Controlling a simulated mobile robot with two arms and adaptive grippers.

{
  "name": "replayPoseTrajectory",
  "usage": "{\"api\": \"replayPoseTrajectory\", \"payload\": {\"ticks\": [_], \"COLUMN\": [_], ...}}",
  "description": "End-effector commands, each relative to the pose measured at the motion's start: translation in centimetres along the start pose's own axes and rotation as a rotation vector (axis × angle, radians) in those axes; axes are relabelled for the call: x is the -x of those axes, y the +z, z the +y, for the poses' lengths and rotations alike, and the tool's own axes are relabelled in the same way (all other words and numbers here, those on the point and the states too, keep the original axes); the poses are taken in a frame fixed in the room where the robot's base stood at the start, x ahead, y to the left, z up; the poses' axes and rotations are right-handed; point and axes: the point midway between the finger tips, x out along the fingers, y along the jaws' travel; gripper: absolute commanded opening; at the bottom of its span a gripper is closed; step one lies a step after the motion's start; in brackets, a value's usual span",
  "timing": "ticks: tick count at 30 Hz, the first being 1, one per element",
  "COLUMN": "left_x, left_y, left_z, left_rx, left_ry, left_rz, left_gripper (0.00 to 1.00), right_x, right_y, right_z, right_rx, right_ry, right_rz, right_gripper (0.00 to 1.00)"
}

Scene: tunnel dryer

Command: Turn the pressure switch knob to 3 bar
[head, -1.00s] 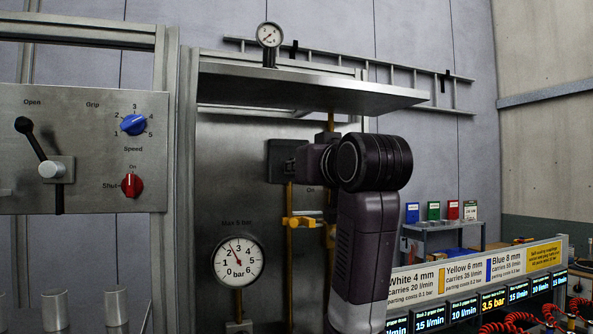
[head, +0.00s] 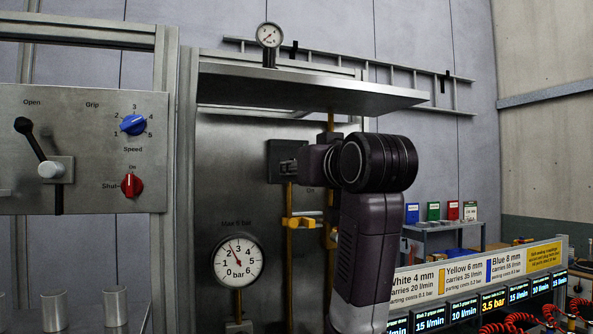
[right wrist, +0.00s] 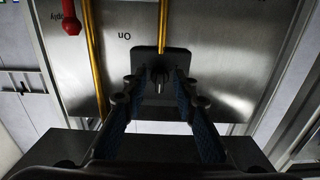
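The pressure switch is a dark box on the steel panel in the head view (head: 275,158). It also shows in the right wrist view (right wrist: 149,56), with a small grey knob (right wrist: 161,76) at its middle. My right gripper (right wrist: 160,80) is open, its two blue-padded fingers apart on either side of the knob; contact cannot be told. In the head view the right wrist covers part of the switch and its scale is not readable. My left gripper is out of view.
A panel at left holds a black lever (head: 37,150), a blue speed knob (head: 133,124) and a red knob (head: 132,185). A steel shelf (head: 310,90) with a small gauge (head: 269,36) overhangs the switch. Yellow pipes (head: 290,205) run below it.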

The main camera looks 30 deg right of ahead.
Motion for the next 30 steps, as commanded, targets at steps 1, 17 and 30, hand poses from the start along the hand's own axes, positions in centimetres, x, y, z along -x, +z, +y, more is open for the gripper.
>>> {"api": "replayPoseTrajectory", "payload": {"ticks": [1, 17, 30], "left_x": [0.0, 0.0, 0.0], "left_y": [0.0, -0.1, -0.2], "left_z": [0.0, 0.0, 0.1], "left_rx": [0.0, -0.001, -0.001], "left_ry": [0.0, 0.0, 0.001], "left_rz": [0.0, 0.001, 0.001], "left_gripper": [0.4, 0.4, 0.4], "right_x": [0.8, 6.6, 6.6], "right_y": [-0.1, 0.1, 0.1], "right_z": [0.0, 0.0, 0.0], "right_rx": [0.0, 0.0, 0.001], "right_ry": [0.0, 0.0, 0.0], "right_rz": [0.004, -0.001, -0.002], "right_gripper": [0.26, 0.26, 0.26]}}
